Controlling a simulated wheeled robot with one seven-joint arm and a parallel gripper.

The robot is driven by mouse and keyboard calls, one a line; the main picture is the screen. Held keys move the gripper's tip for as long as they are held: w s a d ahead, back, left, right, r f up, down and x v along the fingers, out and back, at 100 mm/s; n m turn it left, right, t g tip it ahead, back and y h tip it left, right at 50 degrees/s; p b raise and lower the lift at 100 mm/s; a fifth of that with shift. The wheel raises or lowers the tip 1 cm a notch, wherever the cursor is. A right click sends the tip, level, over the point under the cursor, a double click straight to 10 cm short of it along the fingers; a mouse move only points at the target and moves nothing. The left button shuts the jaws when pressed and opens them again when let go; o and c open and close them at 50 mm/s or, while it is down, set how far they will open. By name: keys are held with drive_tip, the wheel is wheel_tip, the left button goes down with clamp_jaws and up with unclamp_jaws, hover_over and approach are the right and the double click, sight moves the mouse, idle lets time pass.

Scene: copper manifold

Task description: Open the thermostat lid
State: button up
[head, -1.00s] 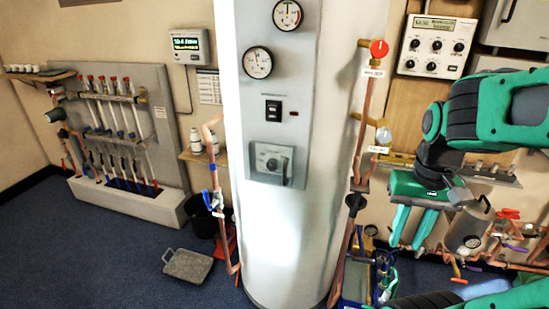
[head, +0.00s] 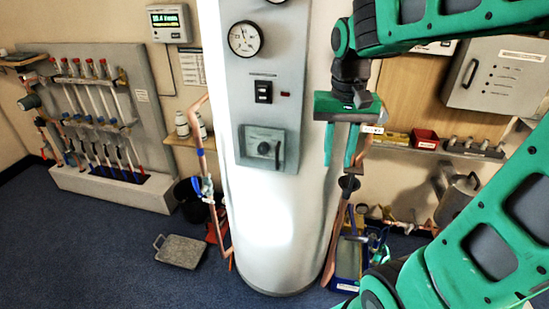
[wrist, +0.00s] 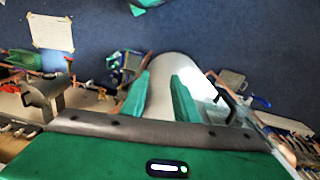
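The thermostat lid (head: 268,148) is a grey square cover with a dial and a dark upright handle (head: 278,154), on the panel of the white cylinder (head: 262,222). It looks shut. In the wrist view a dark handle and a pale panel edge (wrist: 246,121) show right of my fingers; I take them to be the lid's. My gripper (head: 338,163) is right of the lid with its two green fingers pointing down. The fingers are apart with nothing between them, and they also show in the wrist view (wrist: 162,80). The gripper is clear of the lid.
A gauge (head: 244,38) and a black switch (head: 263,92) sit above the lid. Copper pipes run up both sides of the cylinder. A shelf with a red bin (head: 426,139) is behind my arm. Floor at front left is clear around a grey tray (head: 180,251).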

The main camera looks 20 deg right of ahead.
sight(277, 148)
drive_tip(key=shift+n, duration=0.4)
drive_tip(key=w+a, duration=0.3)
drive_tip(key=w+a+r, duration=0.1)
drive_tip(key=w+a, duration=0.2)
drive_tip(key=a, duration=0.1)
drive_tip(key=w+a+r, duration=0.1)
drive_tip(key=w+a, duration=0.2)
drive_tip(key=w, duration=0.1)
drive_tip(key=shift+w+a+r, duration=0.1)
drive_tip(key=shift+a, duration=0.1)
drive_tip(key=shift+w+a, duration=0.1)
drive_tip(key=shift+a, duration=0.05)
drive_tip(key=shift+f, duration=3.7)
clamp_jaws()
